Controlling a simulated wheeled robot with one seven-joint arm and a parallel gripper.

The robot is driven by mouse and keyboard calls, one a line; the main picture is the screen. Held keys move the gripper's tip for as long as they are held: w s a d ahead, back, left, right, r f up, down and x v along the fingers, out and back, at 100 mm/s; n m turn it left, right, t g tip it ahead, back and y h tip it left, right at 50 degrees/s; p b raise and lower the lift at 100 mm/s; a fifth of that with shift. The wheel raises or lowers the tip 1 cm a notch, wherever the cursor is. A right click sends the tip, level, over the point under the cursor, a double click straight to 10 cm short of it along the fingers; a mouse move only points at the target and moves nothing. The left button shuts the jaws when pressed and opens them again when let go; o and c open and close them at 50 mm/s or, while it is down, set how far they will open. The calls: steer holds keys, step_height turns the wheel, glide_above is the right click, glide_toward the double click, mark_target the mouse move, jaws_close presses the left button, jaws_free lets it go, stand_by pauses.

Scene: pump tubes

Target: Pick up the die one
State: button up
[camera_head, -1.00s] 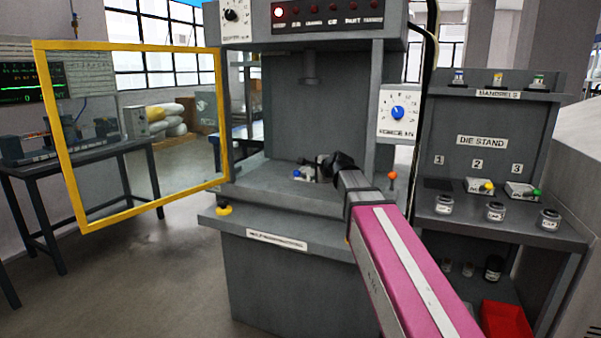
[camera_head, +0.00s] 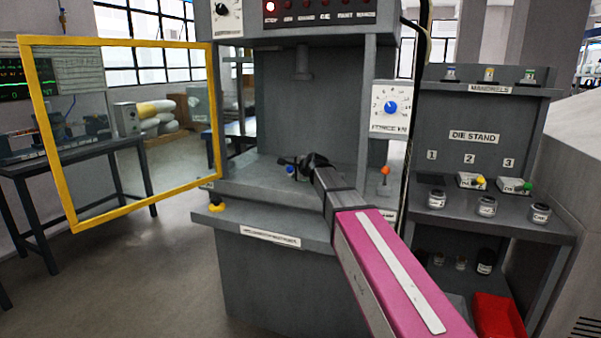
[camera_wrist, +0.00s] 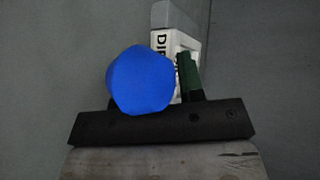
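Die one is a pale block with a blue ball knob (camera_head: 291,170) on the press bed, inside the open press. In the wrist view its blue knob (camera_wrist: 141,80) is large and close to the camera. The pale block (camera_wrist: 176,45), with partly hidden "DIE" lettering, lies behind it. My gripper (camera_head: 302,162) is low over the bed at the die and hides most of the block in the head view. In the wrist view one dark finger stands right of the knob, against the block's side. The other finger is hidden behind the knob, so the grip is unclear.
The die stand at right has an empty place 1 (camera_head: 430,180), a yellow-knobbed die (camera_head: 471,181) at 2 and a green-knobbed die (camera_head: 514,186) at 3. Jars stand before them. The yellow-framed guard door (camera_head: 216,110) is swung open left. An orange-topped lever (camera_head: 385,171) stands right of the bed.

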jaws_close()
steer(key=shift+w+r, duration=0.1)
steer(key=shift+r, duration=0.05)
